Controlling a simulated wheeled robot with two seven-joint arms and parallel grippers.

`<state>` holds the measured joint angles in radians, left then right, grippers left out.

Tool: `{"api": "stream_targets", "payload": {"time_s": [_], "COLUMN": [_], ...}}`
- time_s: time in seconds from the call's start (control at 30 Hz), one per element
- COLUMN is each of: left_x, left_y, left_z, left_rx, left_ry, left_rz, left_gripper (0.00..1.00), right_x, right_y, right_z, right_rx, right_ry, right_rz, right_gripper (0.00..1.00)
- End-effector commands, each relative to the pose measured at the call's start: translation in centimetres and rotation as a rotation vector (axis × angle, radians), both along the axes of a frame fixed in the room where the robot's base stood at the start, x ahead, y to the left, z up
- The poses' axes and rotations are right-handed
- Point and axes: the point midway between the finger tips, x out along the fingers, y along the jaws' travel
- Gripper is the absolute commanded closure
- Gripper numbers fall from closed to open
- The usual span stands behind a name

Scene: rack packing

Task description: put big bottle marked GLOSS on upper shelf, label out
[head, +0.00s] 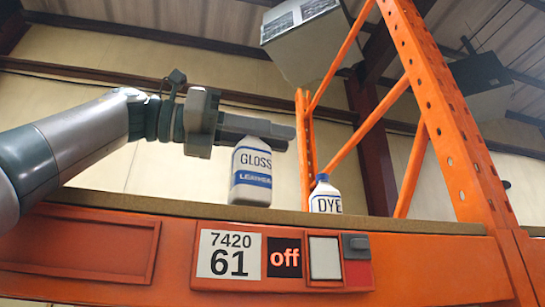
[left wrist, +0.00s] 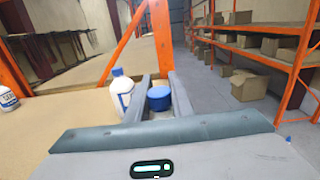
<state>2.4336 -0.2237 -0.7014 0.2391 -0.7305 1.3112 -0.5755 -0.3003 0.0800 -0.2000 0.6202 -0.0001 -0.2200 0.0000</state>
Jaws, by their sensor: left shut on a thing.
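The big white bottle marked GLOSS (head: 251,183) hangs upright in my left gripper (head: 285,137), at the front edge of the upper shelf (head: 400,223). Its black GLOSS lettering and blue band face the head camera. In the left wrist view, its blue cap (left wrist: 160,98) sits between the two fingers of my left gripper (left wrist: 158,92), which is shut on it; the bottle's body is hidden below. I cannot tell whether its base touches the shelf. My right gripper is not in view.
A white bottle marked DYE (head: 325,199) stands on the shelf to the right; a blue-capped bottle (left wrist: 121,88) shows beside the fingers. Another bottle (left wrist: 8,98) is at the wrist view's left edge. An orange upright (head: 445,120) bounds the right. Shelf between the bottles is clear.

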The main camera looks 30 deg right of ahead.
Motion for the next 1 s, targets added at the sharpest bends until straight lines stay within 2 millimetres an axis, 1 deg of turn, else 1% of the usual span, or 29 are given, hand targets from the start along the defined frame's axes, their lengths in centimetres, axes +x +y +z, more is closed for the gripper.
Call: {"api": "stream_targets", "payload": {"time_s": [0.67, 0.7, 0.77, 0.8, 1.0], "left_x": [0.0, 0.0, 0.0, 0.0, 0.1], "left_y": [0.0, 0.0, 0.0, 0.0, 0.0], "left_z": [-1.2, -1.1, -1.1, -1.1, -1.2], "left_rx": [-0.001, -0.001, -0.001, -0.001, 0.000], "left_ry": [0.001, 0.001, 0.001, 0.001, 0.001], "left_rz": [0.001, 0.001, 0.001, 0.001, 0.000], "left_gripper": [1.00, 0.74, 0.60, 0.57, 0.57], "right_x": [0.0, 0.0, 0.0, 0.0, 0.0], "right_y": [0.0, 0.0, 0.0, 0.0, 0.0], "right_z": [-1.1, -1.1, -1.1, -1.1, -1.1], "right_rx": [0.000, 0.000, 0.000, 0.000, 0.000], "right_ry": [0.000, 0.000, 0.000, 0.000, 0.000], "right_rz": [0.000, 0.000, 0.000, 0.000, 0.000], "right_gripper": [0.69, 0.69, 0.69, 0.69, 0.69]}}
